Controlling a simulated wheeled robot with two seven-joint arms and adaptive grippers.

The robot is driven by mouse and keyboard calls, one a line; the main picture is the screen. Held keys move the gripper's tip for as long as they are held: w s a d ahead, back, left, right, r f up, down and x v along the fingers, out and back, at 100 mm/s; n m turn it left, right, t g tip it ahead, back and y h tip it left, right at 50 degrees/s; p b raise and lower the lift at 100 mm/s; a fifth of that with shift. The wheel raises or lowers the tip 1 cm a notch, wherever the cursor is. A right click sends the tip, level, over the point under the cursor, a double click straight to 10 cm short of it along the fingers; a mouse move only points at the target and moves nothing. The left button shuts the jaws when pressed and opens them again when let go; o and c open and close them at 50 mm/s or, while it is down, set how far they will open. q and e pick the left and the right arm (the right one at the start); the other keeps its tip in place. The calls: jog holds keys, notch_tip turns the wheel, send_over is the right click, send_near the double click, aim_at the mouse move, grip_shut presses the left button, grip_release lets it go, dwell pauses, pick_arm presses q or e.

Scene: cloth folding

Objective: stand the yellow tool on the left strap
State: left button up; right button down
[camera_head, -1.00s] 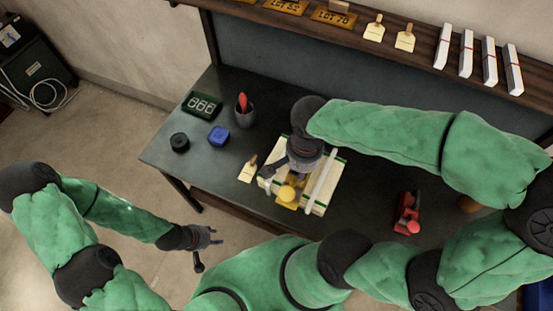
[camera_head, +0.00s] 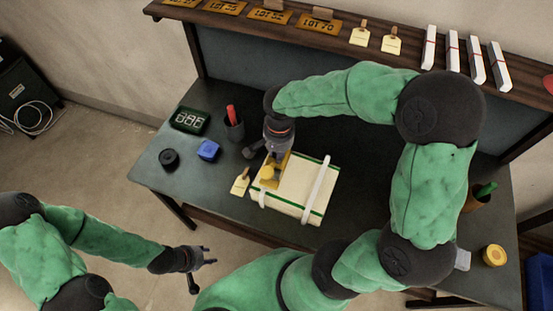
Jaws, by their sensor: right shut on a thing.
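A cream, green-edged package (camera_head: 291,195) lies on the dark table, with a white right strap (camera_head: 318,188) and a white left strap (camera_head: 262,199) around it. The yellow tool (camera_head: 267,173), with a rounded yellow knob, is at the package's left end, over the left strap's line. My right gripper (camera_head: 271,157) is shut on the tool from behind. The tool hides much of the left strap, so I cannot tell whether its base touches it. My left gripper (camera_head: 203,258) is open and empty, off the table's front edge.
A tag (camera_head: 240,182) lies left of the package. A yellow roll (camera_head: 494,256) is far right. My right arm covers the right side.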

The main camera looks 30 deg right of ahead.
jog(key=shift+w+d+f, duration=0.2)
jog(key=shift+w+f, duration=0.45)
jog(key=shift+f, duration=0.05)
jog(key=shift+w+f+b, duration=0.1)
jog(key=shift+f+b, duration=0.35)
jog(key=shift+f, duration=1.15)
jog(key=shift+f, duration=0.15)
jog(key=c, duration=1.1)
grip_release()
